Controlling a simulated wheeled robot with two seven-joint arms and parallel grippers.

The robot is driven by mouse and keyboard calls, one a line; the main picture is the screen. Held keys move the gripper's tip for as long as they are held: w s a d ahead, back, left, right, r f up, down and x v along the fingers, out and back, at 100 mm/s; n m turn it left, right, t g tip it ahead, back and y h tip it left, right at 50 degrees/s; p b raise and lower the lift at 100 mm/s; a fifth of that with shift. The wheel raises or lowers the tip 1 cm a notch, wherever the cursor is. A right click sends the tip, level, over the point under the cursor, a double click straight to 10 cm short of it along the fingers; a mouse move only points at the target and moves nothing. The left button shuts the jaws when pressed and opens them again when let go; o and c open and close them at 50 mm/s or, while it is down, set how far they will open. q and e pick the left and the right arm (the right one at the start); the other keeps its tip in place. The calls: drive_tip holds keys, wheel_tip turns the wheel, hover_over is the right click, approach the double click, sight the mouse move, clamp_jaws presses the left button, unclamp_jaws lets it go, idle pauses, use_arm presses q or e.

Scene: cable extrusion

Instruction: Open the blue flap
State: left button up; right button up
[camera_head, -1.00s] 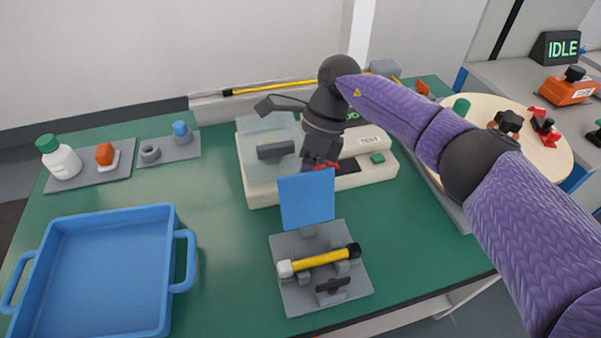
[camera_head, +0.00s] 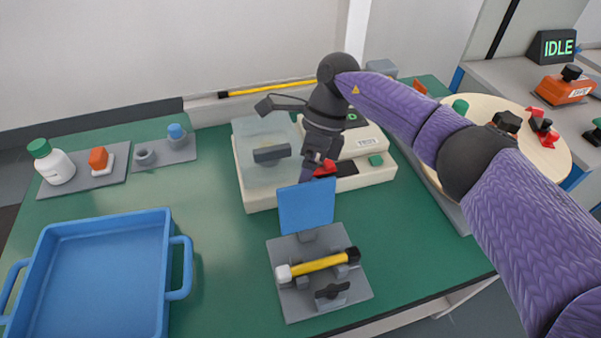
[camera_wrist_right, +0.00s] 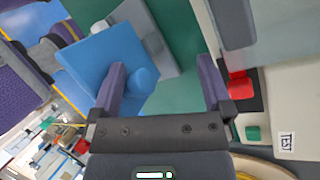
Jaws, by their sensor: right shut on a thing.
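The blue flap (camera_head: 306,208) stands nearly upright at the back of a grey fixture (camera_head: 282,308), its flat face toward me. In the right wrist view the flap (camera_wrist_right: 90,58) carries a round blue knob (camera_wrist_right: 142,80) on its far side. My right gripper (camera_head: 312,172) is behind the flap's top edge. It is shut on the flap, by its knob side; in the wrist view its fingers (camera_wrist_right: 163,84) still look apart, with the knob close to the left one. The flap hides part of the contact in the head view. My left gripper is not in view.
A yellow cable piece (camera_head: 320,263) lies across the fixture. A tester (camera_head: 375,178) with a clear cover stands close behind my right gripper. A blue tray (camera_head: 100,218) is at the left. Green table between tray and fixture is free.

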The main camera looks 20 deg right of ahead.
drive_tip(key=v, duration=0.9)
drive_tip(key=shift+d+p, duration=0.2)
drive_tip(key=shift+p, duration=0.25)
